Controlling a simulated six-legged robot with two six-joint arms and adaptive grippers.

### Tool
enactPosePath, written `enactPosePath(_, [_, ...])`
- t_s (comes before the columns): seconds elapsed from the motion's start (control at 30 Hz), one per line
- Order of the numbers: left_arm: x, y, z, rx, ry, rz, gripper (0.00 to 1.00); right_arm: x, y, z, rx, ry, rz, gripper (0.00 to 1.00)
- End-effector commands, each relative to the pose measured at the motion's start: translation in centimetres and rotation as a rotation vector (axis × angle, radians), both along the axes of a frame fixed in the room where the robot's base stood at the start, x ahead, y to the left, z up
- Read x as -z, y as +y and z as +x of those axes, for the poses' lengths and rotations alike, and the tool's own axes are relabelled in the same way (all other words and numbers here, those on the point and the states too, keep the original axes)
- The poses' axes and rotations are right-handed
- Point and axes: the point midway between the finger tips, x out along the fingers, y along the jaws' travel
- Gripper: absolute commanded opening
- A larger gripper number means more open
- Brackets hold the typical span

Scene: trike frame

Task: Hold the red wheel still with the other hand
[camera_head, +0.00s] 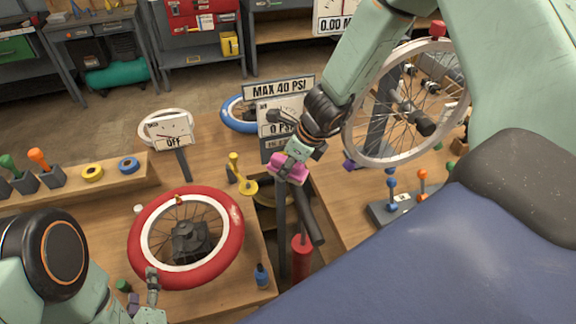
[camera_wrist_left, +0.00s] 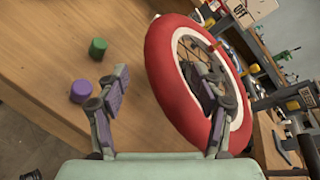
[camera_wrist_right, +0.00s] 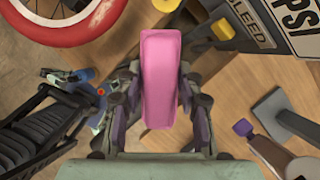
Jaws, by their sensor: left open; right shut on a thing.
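The red wheel (camera_head: 139,223) lies on the wooden bench at the left, around a dark hub stand; it also shows in the left wrist view (camera_wrist_left: 165,70). My left gripper (camera_head: 150,284) is at the wheel's near edge. In the left wrist view my left gripper (camera_wrist_left: 160,90) is open, with one finger overlapping the wheel's inner side and the other over bare bench; contact cannot be told. My right gripper (camera_head: 292,158) is shut on a pink block-shaped piece (camera_head: 289,168), held above the bench's gap. The pink piece fills the jaws in the right wrist view (camera_wrist_right: 158,80).
A yellow tool (camera_head: 240,178) stands right of the wheel. A red pump (camera_head: 301,258) and gauge sign (camera_head: 280,90) are near my right gripper. A blue bottle (camera_head: 261,276) is at the bench edge. Green (camera_wrist_left: 98,47) and purple (camera_wrist_left: 81,90) caps lie beside the wheel.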

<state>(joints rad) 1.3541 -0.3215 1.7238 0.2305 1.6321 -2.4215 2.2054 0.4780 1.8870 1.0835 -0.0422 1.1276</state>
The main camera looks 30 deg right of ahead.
Motion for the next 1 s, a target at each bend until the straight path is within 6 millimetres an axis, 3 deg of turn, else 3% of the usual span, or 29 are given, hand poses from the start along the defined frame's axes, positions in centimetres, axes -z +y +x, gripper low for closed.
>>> enactPosePath(0.5, [2.0, -0.5, 6.1, -0.001, 0.001, -0.002, 0.67, 0.0, 0.0, 0.0, 0.000, 0.000, 0.000, 0.11])
enactPosePath(0.7, [2.3, -0.7, 7.3, -0.001, 0.001, -0.001, 0.67, 0.0, 0.0, 0.0, 0.000, 0.000, 0.000, 0.11])
enactPosePath(1.0, [2.4, -0.7, 7.5, 0.000, 0.003, 0.000, 0.67, 0.0, 0.0, 0.0, 0.000, 0.000, 0.000, 0.11])
